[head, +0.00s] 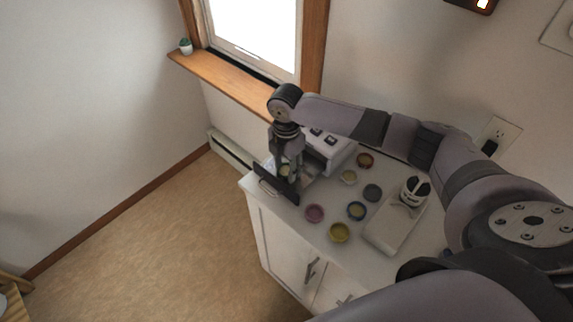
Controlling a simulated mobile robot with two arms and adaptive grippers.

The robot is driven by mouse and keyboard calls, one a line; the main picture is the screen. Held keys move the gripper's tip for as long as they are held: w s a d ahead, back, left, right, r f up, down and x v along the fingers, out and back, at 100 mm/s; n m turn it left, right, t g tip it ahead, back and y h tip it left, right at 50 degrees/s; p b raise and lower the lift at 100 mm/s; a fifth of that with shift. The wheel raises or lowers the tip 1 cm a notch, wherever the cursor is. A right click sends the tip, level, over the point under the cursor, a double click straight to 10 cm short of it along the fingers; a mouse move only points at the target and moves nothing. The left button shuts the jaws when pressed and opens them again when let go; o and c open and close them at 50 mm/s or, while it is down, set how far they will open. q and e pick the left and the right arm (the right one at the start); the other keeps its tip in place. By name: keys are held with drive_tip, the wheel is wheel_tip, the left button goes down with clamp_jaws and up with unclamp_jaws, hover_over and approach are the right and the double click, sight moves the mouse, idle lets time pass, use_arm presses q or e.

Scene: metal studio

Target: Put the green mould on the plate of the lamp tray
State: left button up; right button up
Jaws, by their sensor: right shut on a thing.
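My right gripper (287,166) reaches down over the open tray of the white lamp (331,148). It is shut on a small yellow-green piece, apparently the green mould (285,170), largely hidden by the fingers. The lamp tray (277,186) is pulled out toward the front left of the counter, with a dark front panel. The tray's plate is mostly hidden by the gripper, so I cannot tell whether the mould touches it. My left gripper is not in view.
Several round moulds stand on the white counter: pink (314,213), yellow (339,233), blue-rimmed (356,210), dark grey (373,192), pale (349,177) and brown (365,160). A pale flat box (390,231) with a black-and-white item (415,189) is at right. The wooden window sill (228,80) is behind.

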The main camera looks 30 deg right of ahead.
sight(286, 172)
drive_tip(key=shift+f, duration=0.15)
drive_tip(key=o, duration=0.9)
wheel_tip(286, 172, up, 12)
drive_tip(key=shift+r+b, duration=0.2)
drive_tip(key=shift+b, duration=0.95)
